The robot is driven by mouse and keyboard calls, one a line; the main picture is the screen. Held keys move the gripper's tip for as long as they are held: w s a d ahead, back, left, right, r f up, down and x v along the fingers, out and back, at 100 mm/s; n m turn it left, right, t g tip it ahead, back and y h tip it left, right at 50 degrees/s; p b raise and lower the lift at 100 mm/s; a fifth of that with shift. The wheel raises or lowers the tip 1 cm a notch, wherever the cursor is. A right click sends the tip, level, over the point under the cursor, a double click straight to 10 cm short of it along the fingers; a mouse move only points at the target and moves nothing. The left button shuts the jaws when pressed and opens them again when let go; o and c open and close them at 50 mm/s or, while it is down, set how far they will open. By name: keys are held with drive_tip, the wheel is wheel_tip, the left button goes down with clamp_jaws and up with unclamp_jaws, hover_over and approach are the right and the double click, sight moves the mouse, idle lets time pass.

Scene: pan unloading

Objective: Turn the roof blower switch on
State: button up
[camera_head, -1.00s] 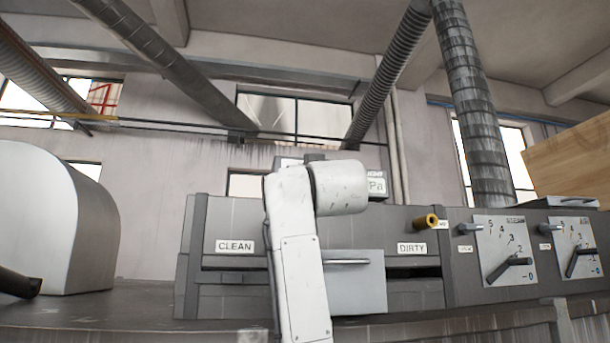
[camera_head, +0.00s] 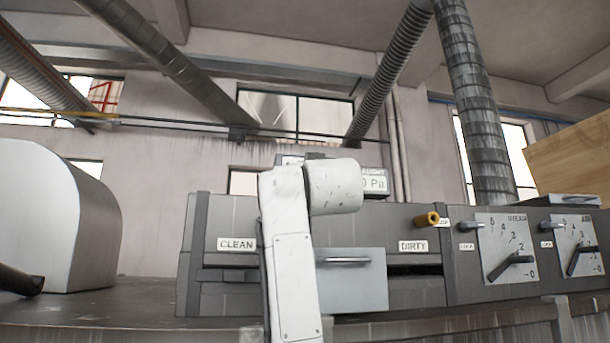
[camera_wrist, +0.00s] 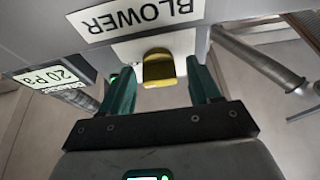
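The blower switch (camera_wrist: 159,68) is a small yellow knob on a pale plate beside a "BLOWER" label (camera_wrist: 135,14), upside down in the wrist view. My gripper (camera_wrist: 160,82) has two green fingers, spread apart, one on each side of the knob. Gaps show between the knob and both fingers, so it is not clamped. How deep the fingertips reach past the knob is hard to tell. In the head view my white arm hides the gripper and the switch.
A pressure display reads "20 Pa" (camera_wrist: 55,77), partly seen in the head view (camera_head: 374,184). Below my arm is a grey machine with "CLEAN" (camera_head: 237,244) and "DIRTY" (camera_head: 413,246) labels. Dials with levers (camera_head: 508,250) stand right, a rounded white housing (camera_head: 60,215) left.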

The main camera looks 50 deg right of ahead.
drive_tip(key=shift+o, duration=0.2)
drive_tip(key=b+v, duration=0.4)
drive_tip(key=v, duration=0.7)
idle(0.4)
